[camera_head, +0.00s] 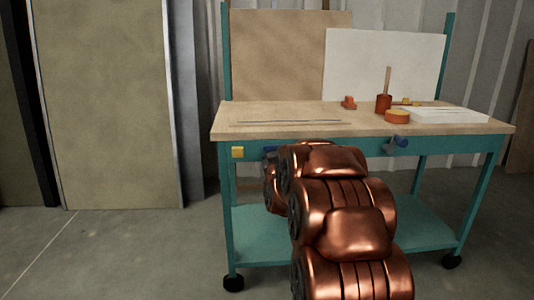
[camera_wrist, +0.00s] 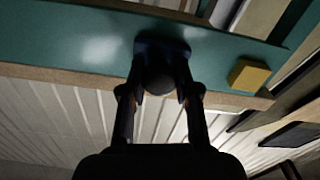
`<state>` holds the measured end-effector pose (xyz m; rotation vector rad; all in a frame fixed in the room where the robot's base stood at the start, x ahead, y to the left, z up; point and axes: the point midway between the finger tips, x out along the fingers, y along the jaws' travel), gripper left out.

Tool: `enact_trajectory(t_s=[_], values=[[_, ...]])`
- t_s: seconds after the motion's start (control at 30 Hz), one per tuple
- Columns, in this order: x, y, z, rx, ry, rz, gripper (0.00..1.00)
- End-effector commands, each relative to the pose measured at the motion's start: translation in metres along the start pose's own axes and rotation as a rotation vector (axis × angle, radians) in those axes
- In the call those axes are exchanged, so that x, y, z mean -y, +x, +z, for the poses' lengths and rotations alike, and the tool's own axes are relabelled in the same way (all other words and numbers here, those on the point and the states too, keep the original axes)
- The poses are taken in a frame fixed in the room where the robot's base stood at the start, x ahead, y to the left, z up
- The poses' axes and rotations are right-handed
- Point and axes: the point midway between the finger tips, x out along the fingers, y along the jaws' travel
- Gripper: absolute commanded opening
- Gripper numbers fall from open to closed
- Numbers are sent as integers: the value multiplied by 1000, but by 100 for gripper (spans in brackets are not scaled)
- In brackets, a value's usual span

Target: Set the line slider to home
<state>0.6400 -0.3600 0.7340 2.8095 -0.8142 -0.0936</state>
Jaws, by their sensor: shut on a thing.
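A dark blue knob (camera_head: 270,151), which looks like the slider, is on the teal front rail of the workbench, left of its middle. In the wrist view my gripper (camera_wrist: 160,92) is shut on this dark round knob (camera_wrist: 160,50), its two fingers on either side. In the head view my copper arm hides the gripper. A yellow block (camera_head: 238,152) sits on the rail left of the knob. It also shows to the right of the knob in the wrist view (camera_wrist: 248,75), with a gap between them. I cannot tell whether it marks home.
Another blue knob (camera_head: 400,142) sticks out of the rail farther right. The floor left of the bench is clear.

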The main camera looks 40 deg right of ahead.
Motion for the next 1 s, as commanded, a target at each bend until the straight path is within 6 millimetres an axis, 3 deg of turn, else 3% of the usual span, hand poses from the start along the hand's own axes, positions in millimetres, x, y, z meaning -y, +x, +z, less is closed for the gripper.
enact_trajectory(t_s=[0.47, 0.5, 0.73, 1.0], values=[[1, 1, -3, -4, -1, 9, 0], [2, 1, -3, -4, -1, 8, 32], [1, 1, -2, -2, -1, 9, 56], [-1, 1, -1, 0, 0, 11, 57]])
